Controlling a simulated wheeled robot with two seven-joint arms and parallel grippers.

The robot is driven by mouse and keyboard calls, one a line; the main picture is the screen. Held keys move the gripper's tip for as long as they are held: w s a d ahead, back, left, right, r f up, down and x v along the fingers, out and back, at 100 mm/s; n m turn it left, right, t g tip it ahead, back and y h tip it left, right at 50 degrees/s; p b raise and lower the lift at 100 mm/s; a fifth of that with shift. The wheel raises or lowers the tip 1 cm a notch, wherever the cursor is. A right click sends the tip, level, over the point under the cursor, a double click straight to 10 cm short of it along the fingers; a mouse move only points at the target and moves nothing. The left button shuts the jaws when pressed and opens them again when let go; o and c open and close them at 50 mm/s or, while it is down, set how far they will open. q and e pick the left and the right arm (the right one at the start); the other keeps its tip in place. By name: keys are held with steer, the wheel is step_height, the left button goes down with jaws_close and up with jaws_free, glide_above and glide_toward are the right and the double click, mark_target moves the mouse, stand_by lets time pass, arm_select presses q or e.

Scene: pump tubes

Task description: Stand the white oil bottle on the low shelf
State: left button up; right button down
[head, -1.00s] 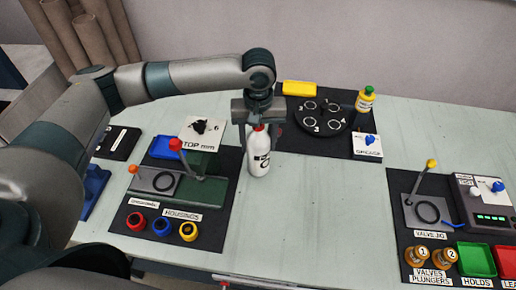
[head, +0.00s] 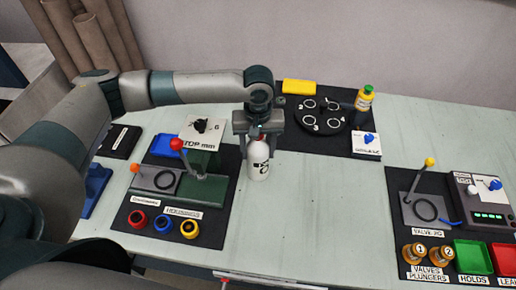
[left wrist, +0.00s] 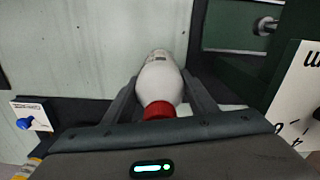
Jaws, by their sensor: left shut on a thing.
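The white oil bottle (head: 259,165) has a red cap and a dark label, and is upright right of the green press station in the head view. My left gripper (head: 258,138) is above it and shut on its upper part. In the left wrist view the bottle (left wrist: 160,82) is between the two fingers (left wrist: 160,100), its red cap toward the camera. I cannot tell whether its base touches the table. I cannot make out a low shelf in either view. My right gripper is not in view.
The press station (head: 203,180) with its red-knobbed lever stands close left of the bottle. A black turntable (head: 320,115) and a yellow bottle with a green cap (head: 364,99) are behind right. The table middle (head: 320,210) is clear. A valve jig (head: 428,208) stands at the right.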

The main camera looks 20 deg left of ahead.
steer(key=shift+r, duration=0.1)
arm_select(q)
steer(key=o, duration=1.4)
steer(key=shift+f, duration=0.1)
steer(key=shift+r, duration=0.6)
step_height(320, 180, up, 7)
steer(key=shift+f+b, duration=0.1)
steer(key=shift+b, duration=0.85)
step_height(320, 180, up, 3)
steer(key=shift+r, duration=0.2)
steer(key=shift+r+b, duration=0.3)
steer(key=shift+r, duration=0.1)
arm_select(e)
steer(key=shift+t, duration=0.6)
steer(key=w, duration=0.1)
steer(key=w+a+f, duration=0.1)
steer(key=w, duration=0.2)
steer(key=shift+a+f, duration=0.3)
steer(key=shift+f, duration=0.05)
